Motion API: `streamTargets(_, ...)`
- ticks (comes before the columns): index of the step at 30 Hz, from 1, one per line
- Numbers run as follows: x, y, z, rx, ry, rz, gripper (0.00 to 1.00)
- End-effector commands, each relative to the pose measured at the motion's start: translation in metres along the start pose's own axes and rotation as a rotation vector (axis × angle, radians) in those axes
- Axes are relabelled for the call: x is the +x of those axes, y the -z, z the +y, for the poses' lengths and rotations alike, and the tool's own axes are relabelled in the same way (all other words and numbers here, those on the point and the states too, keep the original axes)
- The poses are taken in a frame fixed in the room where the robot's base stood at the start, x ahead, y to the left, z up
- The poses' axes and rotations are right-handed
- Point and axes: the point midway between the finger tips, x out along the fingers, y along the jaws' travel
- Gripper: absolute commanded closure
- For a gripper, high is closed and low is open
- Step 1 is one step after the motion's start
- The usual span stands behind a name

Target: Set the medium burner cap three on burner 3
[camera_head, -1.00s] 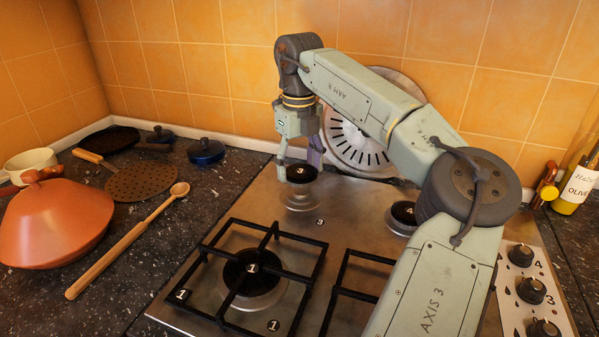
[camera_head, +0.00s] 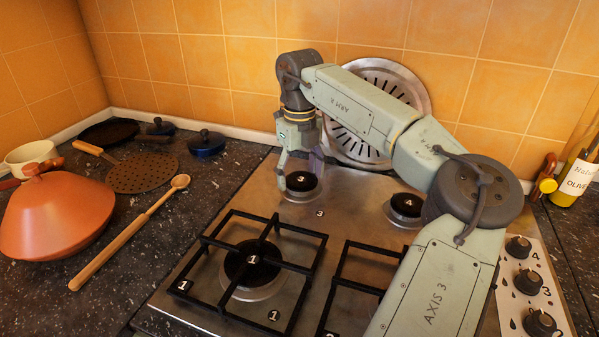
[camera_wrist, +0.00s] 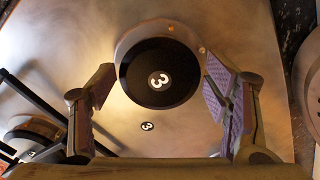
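The medium burner cap three (camera_head: 301,181), a black disc marked with a white 3, sits on burner 3 (camera_head: 301,196) at the back left of the hob. In the wrist view the cap (camera_wrist: 158,72) looks level, with the silver rim of the burner (camera_wrist: 133,40) showing beyond its far edge. My gripper (camera_head: 300,173) is low around the cap. In the wrist view my gripper (camera_wrist: 158,80) is open, with one finger on each side of the cap and a gap on both sides. Whether the cap is fully seated underneath is hidden.
Burner 1 (camera_head: 252,262) stands under a black grate (camera_head: 310,262) at the front left. Burner 4 (camera_head: 405,208) is right of burner 3. A round slotted metal lid (camera_head: 415,88) leans on the wall behind. Knobs (camera_head: 529,282) line the right edge.

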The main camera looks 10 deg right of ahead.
Motion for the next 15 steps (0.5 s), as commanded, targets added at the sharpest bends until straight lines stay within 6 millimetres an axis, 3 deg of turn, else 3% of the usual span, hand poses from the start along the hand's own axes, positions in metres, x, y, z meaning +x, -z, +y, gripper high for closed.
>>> streamTargets(5,-0.0002,-0.0001,0.0000,0.000,0.000,0.000,0.16)
streamTargets(15,-0.0045,-0.0002,0.0000,0.000,0.000,-0.001,0.16)
